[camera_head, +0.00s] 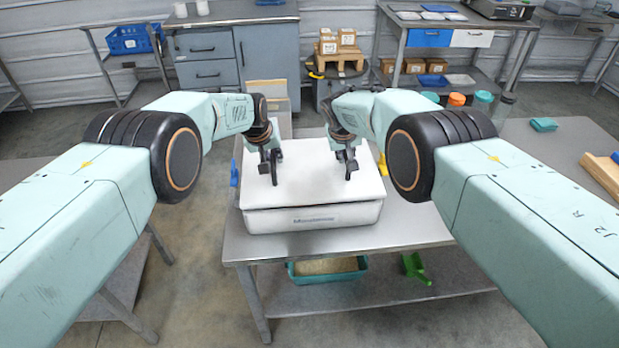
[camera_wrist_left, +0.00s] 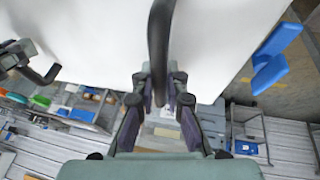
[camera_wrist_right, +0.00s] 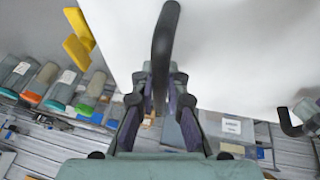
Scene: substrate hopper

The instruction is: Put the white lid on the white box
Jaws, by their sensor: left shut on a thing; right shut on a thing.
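The white lid (camera_head: 312,180) lies over the white box (camera_head: 315,219) on the metal table, roughly lined up with it. A thin line shows between them at the front; I cannot tell whether the lid is fully seated. My left gripper (camera_head: 272,160) is shut on the lid's left dark handle (camera_wrist_left: 159,45). My right gripper (camera_head: 347,158) is shut on the lid's right dark handle (camera_wrist_right: 163,45). The lid also shows in the left wrist view (camera_wrist_left: 90,40) and the right wrist view (camera_wrist_right: 240,50). The box's inside is hidden.
A blue clip (camera_head: 234,173) is at the box's left and a yellow clip (camera_head: 383,165) at its right. The metal table (camera_head: 420,225) has bare room at front right. A teal tray (camera_head: 328,274) and green scoop (camera_head: 415,268) sit on the shelf below. Capped jars (camera_head: 481,101) stand behind right.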

